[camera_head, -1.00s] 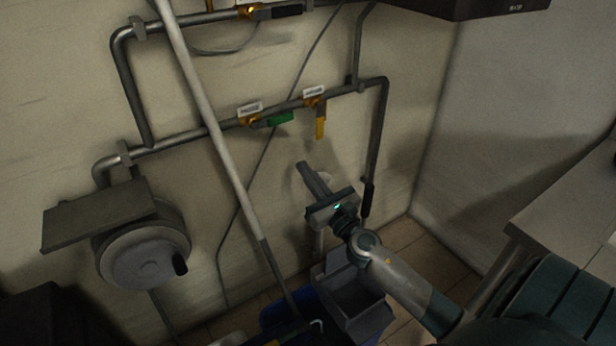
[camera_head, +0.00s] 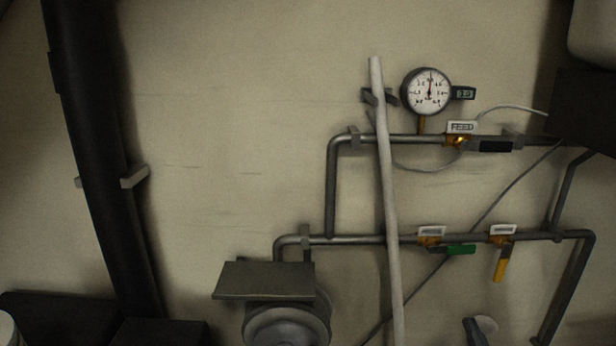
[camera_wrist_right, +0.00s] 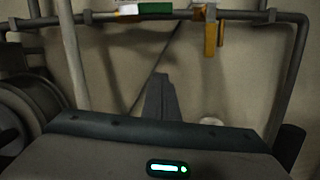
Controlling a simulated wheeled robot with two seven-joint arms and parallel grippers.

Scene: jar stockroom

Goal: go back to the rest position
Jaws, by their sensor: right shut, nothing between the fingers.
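My right gripper (camera_head: 473,326) shows only as its dark fingertips at the bottom edge of the head view, below the yellow valve handle (camera_head: 500,264). In the right wrist view its fingers (camera_wrist_right: 160,84) are shut with nothing between them, pointing at the wall below the pipe. The yellow handle (camera_wrist_right: 211,38) hangs down to the right of the fingertips, apart from them. The green valve handle (camera_head: 459,250) lies level along the pipe, and also shows in the wrist view (camera_wrist_right: 155,9). My left gripper is not in view.
A pale upright pole (camera_head: 386,190) stands before the pipes. A gauge (camera_head: 428,91) and a valve labelled FEED (camera_head: 461,127) sit on the upper pipe. A round housing (camera_head: 285,328) sits below left, and a thick dark pipe (camera_head: 95,150) runs at far left.

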